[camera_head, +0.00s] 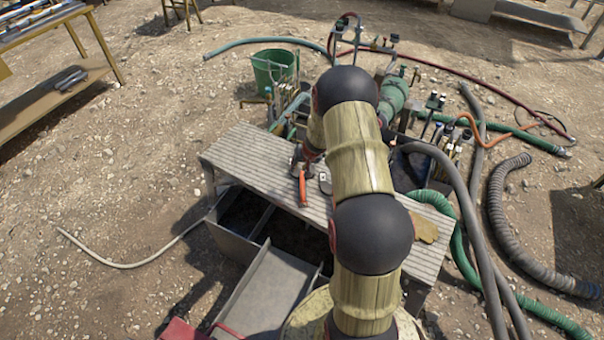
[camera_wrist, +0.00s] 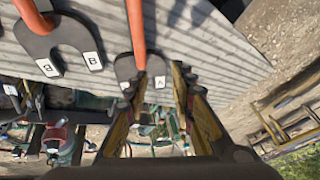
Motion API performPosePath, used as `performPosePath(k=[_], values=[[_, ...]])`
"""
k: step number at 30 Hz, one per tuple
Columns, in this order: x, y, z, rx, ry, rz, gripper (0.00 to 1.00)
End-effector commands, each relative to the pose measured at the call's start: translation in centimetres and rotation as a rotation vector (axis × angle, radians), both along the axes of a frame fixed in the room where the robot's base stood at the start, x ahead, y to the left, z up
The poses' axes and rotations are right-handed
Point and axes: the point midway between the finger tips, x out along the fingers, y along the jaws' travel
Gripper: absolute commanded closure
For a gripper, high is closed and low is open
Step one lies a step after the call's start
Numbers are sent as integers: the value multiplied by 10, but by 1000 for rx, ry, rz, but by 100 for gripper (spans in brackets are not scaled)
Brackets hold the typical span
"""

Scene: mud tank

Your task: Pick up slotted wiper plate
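Two dark slotted plates with orange handles lie on a ribbed grey board in the wrist view. The left plate (camera_wrist: 68,40) is horseshoe-shaped and has white labels that seem to read B. The other plate (camera_wrist: 124,68) sits at the board's edge, partly hidden by my fingers, with small white labels; its orange handle (camera_wrist: 136,25) runs up the picture. My gripper (camera_wrist: 159,82) is open, its two fingers apart over this second plate. I cannot tell whether they touch it. In the head view an orange handle (camera_head: 302,188) lies on the board, and my arm hides much around it.
The ribbed bench top (camera_head: 250,160) stands over a metal tank (camera_head: 235,243). A green bucket (camera_head: 272,70), fittings and a green pump-like body (camera_head: 393,95) crowd the far side. Hoses (camera_head: 500,215) lie on the right. Gravel on the left is mostly clear.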

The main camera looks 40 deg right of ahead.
Motion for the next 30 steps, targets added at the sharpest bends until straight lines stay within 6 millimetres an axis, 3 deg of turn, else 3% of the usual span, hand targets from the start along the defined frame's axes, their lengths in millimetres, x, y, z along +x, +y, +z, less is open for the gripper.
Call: performPosePath(k=[1, 6, 16, 21, 30], values=[[-6, -7, -12, 2, 10, -18, 75], [-12, -19, -34, -3, 22, -43, 75], [-3, -21, -67, -3, 23, -43, 75], [0, -20, -94, -2, 24, -43, 75], [9, -23, -106, -4, 22, -43, 75]])
